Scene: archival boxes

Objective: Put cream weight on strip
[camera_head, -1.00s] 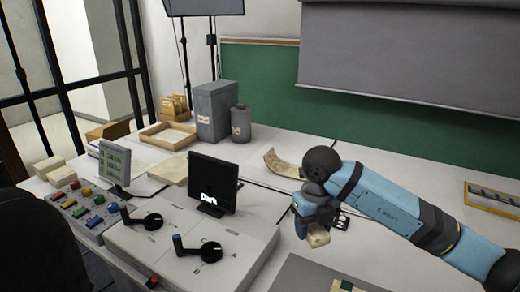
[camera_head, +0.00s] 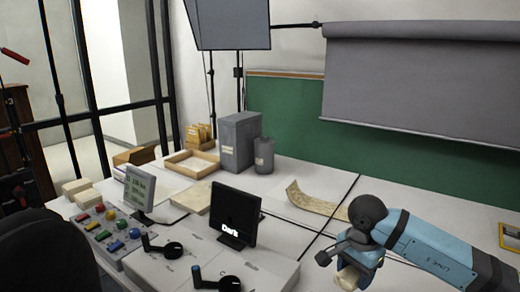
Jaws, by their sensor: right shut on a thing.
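The strip (camera_head: 312,200) is a pale, curled length of paper lying on the white table near the back, with its left end raised. My right gripper (camera_head: 349,268) is shut on a small cream block, which looks like the cream weight (camera_head: 348,279). It holds the weight in front of the strip, nearer the camera and a little to the right, apart from it. The jaws hide part of the weight, and its height above the table is hard to tell. My left gripper is not in view.
A dark monitor (camera_head: 236,213) and a console with black knobs (camera_head: 172,250) stand left of my right gripper. A grey box (camera_head: 240,143), a grey canister (camera_head: 263,156) and a wooden tray (camera_head: 192,164) are at the back. Table around the strip is mostly clear.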

